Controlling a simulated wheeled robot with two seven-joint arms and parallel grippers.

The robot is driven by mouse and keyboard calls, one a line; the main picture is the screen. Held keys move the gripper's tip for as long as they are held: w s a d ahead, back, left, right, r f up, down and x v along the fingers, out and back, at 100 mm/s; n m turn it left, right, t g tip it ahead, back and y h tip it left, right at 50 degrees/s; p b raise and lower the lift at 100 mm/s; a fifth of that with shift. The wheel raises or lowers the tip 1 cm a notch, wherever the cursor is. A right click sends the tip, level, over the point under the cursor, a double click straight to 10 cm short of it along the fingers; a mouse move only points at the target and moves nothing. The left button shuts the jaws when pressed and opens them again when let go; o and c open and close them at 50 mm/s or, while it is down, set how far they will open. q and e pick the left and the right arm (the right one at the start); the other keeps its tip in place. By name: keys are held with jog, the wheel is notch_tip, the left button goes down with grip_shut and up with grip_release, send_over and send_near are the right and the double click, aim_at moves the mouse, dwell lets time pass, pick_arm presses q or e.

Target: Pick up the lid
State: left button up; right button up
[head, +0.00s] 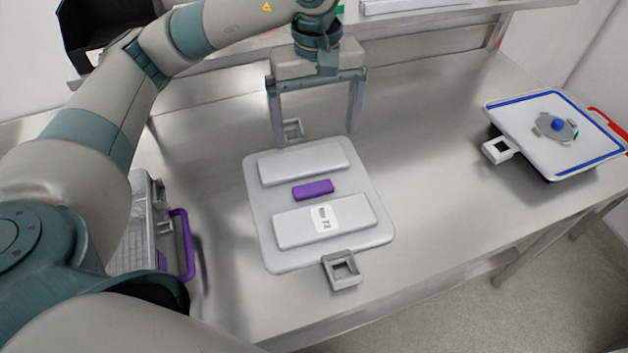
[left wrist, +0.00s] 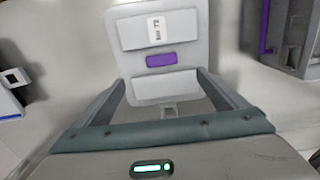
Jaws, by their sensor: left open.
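The lid (head: 256,220) is a light grey rounded plate with two raised pads, a purple block in the middle and a small label. It lies flat on the steel table, with a square grey loop handle at its near edge and another at its far edge. My left gripper (head: 315,135) is open above the lid's far end, its fingers apart on either side of the far handle. I cannot tell the exact height gap. In the left wrist view the lid (left wrist: 200,45) lies ahead, with one handle between the open fingers. My right gripper is not in view.
A grey basket with a purple handle (head: 187,245) stands left of the lid, partly behind my left arm. A white tray with blue edging (head: 510,108) and a grey handle sits at the right. A shelf (head: 450,17) runs along the back. The table between lid and tray is clear.

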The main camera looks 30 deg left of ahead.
pick_arm(q)
jog(key=p, duration=0.4)
send_over(315, 193)
notch_tip(315, 193, down, 11)
jog(key=shift+f, duration=0.1)
jog(key=shift+w+f, duration=0.1)
jog(key=shift+f, duration=0.3)
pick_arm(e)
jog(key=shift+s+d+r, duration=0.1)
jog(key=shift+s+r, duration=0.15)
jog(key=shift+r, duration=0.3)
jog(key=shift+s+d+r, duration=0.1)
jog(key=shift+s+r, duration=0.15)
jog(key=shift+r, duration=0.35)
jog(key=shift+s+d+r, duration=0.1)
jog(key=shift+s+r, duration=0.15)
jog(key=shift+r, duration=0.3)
pick_arm(q)
jog(key=shift+f+p, duration=0.65)
jog(key=shift+p, duration=0.05)
jog(key=f, duration=0.1)
jog(key=f+p, duration=0.1)
jog(key=shift+s+f, duration=0.2)
jog(key=shift+f, duration=0.2)
jog(key=shift+f+p, duration=0.35)
jog(key=shift+f, duration=0.2)
jog(key=shift+w, duration=0.1)
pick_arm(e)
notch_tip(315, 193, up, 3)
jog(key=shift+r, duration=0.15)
